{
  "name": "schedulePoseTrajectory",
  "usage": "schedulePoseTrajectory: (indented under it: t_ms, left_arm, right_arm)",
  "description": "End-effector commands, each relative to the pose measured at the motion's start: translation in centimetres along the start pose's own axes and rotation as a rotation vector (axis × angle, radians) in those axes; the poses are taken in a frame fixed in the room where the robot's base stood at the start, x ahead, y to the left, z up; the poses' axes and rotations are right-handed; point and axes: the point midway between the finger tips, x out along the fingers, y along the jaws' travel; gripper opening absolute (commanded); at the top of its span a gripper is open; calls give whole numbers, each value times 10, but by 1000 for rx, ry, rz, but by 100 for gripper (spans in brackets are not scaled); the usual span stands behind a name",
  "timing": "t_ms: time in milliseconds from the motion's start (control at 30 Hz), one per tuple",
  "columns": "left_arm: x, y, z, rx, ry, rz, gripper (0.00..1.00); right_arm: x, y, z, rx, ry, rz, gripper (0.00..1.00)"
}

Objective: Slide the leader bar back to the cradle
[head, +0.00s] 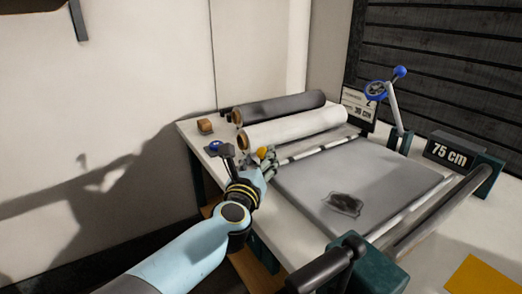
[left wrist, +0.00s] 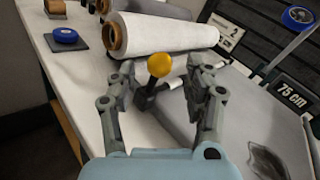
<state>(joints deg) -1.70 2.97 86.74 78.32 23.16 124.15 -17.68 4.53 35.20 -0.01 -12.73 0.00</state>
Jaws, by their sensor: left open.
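The leader bar (head: 312,151) appears to be the thin pale bar with dark bands along the grey sheet's far left edge. A yellow ball knob (head: 262,153) stands at its near end, on a dark post in the left wrist view (left wrist: 159,65). My left gripper (head: 256,160) is open around the knob's place. In the left wrist view its fingers (left wrist: 163,82) stand apart on both sides of the knob and post, with gaps; contact does not show. The fingers partly hide the bar. I cannot clearly pick out the cradle. My right gripper is not in view.
A white roll (head: 295,129) and a dark grey roll (head: 282,107) lie behind the bar. The grey sheet (head: 330,185) bears a dark patch. A dark roller (head: 436,216), a 75 cm sign (head: 450,153) and a blue-knobbed lever (head: 393,105) stand right. A yellow card (head: 482,277) lies near right.

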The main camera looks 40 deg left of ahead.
Motion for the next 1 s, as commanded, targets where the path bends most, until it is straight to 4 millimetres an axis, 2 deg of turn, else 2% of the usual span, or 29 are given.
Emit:
schedulePoseTrajectory:
  t_ms: [100, 233, 600, 1000]
  left_arm:
    - [21, 0, 0, 1, -1, 0, 52]
    - [34, 0, 0, 2, 0, 0, 52]
    - [40, 0, 0, 1, 0, 0, 51]
    - [40, 0, 0, 1, 0, 0, 0]
  right_arm:
    - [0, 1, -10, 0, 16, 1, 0]
    - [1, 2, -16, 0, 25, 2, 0]
    - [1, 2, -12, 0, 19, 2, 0]
    - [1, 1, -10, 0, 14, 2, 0]
